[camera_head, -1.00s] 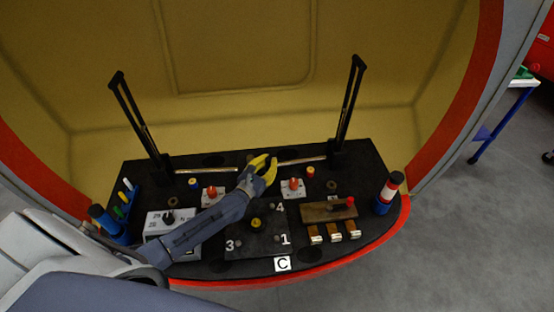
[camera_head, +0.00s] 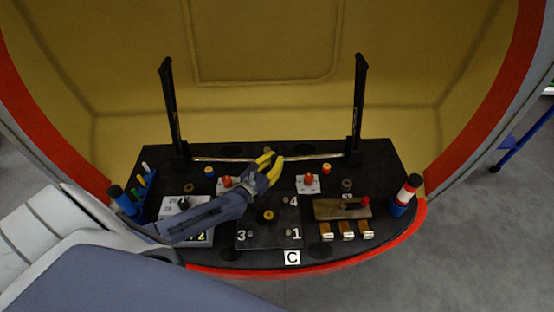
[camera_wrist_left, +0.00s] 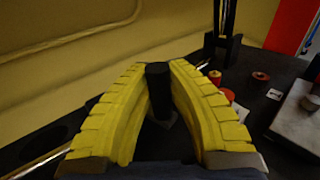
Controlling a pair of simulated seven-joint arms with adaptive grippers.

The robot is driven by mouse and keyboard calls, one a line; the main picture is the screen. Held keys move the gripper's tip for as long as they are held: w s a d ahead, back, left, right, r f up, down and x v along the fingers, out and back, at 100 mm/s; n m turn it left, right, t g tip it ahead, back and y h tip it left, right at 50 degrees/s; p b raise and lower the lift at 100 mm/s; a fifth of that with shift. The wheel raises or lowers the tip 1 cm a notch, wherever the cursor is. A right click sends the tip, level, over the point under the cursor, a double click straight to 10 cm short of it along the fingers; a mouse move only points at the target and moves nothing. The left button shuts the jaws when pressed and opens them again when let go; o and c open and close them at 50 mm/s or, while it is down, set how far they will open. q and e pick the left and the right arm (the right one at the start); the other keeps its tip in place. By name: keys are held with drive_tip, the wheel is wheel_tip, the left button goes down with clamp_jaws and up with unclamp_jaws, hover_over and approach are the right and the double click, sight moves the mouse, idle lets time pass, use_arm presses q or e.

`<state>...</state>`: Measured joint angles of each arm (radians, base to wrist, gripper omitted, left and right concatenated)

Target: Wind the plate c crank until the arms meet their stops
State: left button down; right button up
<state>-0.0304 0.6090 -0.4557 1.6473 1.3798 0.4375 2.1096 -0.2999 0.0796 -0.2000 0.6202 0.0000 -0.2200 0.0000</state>
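Plate C is the dark square plate (camera_head: 268,240) at the front middle of the black desk, marked 1, 3 and 4, with a yellow-topped knob (camera_head: 268,215) at its centre. The C label (camera_head: 292,258) is on the desk's front edge. My left gripper (camera_head: 271,157) is over the plate's back side, pointing away. In the left wrist view its yellow fingers close around a black upright crank handle (camera_wrist_left: 158,88), which fills the gap between the tips. In the head view the handle is hidden. Two black arms, left (camera_head: 171,105) and right (camera_head: 359,100), stand nearly upright. My right gripper is not in view.
Red knobs on white plates (camera_head: 310,183) flank the gripper. A white box (camera_head: 185,236) lies partly under my left forearm. A blue pen rack (camera_head: 140,190) is at the left.

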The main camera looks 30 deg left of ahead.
use_arm(q)
drive_tip(key=shift+s+d+f, duration=0.35)
drive_tip(key=shift+s+f, duration=0.05)
drive_tip(key=shift+f, duration=0.05)
drive_tip(key=c, duration=1.6)
unclamp_jaws()
drive_tip(key=shift+s+a+r, duration=0.1)
drive_tip(key=o, duration=0.3)
drive_tip(key=shift+a+r, duration=0.1)
drive_tip(key=shift+a, duration=0.05)
drive_tip(key=shift+o, duration=0.2)
drive_tip(key=s+a, duration=0.1)
drive_tip(key=s, duration=1)
drive_tip(key=shift+s+a, duration=0.2)
drive_tip(key=shift+s, duration=0.1)
